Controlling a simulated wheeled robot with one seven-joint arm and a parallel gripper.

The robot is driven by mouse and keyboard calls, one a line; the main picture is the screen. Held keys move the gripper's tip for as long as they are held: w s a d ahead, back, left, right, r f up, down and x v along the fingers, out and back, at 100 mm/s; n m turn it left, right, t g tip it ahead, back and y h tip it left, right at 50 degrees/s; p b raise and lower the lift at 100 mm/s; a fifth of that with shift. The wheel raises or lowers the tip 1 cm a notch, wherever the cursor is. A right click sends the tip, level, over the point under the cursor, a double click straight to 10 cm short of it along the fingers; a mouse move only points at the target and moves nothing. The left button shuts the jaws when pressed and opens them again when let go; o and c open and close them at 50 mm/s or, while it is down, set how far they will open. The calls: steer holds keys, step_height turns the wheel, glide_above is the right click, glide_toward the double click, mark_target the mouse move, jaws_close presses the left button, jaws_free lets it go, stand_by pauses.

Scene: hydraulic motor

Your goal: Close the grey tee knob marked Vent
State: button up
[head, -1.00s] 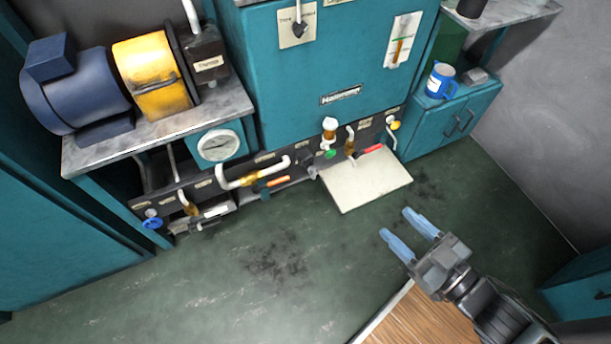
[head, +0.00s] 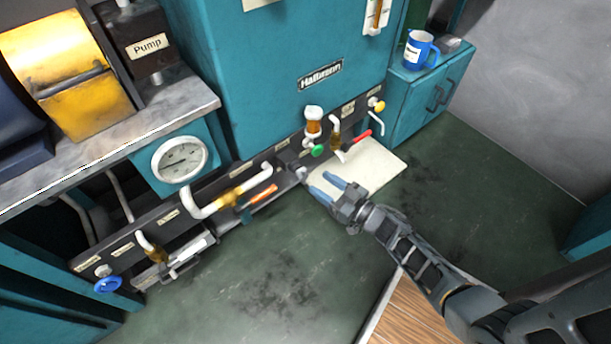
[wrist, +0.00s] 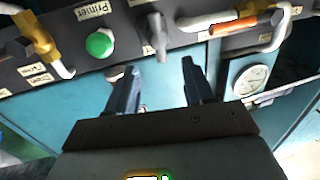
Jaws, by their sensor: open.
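The grey tee knob (wrist: 157,36) sticks out of the dark valve panel, between the green knob and the orange-handled valve. In the wrist view it lies just beyond my open fingertips, near the middle of the gap. In the head view the knob (head: 299,173) is small, just beyond my fingers at the panel's front. The label beside it is cut off in the wrist view, so I cannot read "Vent". My gripper (head: 325,186) is open and empty, its blue fingers pointing at the panel. It also shows in the wrist view (wrist: 160,66).
The green knob (wrist: 99,44) sits close beside the tee knob, by the Primer label. The orange-handled valve (head: 262,195) and white pipe are on its other side. A red handle (head: 361,136) is farther right. A pale plate (head: 378,168) lies below the panel. The green floor is open.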

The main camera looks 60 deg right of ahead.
mark_target(306, 174)
steer(key=w, duration=0.3)
steer(key=w+b, duration=0.1)
steer(key=w, duration=0.1)
steer(key=shift+w+d, duration=0.2)
steer(key=shift+w, duration=0.2)
steer(key=c, duration=1)
steer(key=shift+o, duration=0.2)
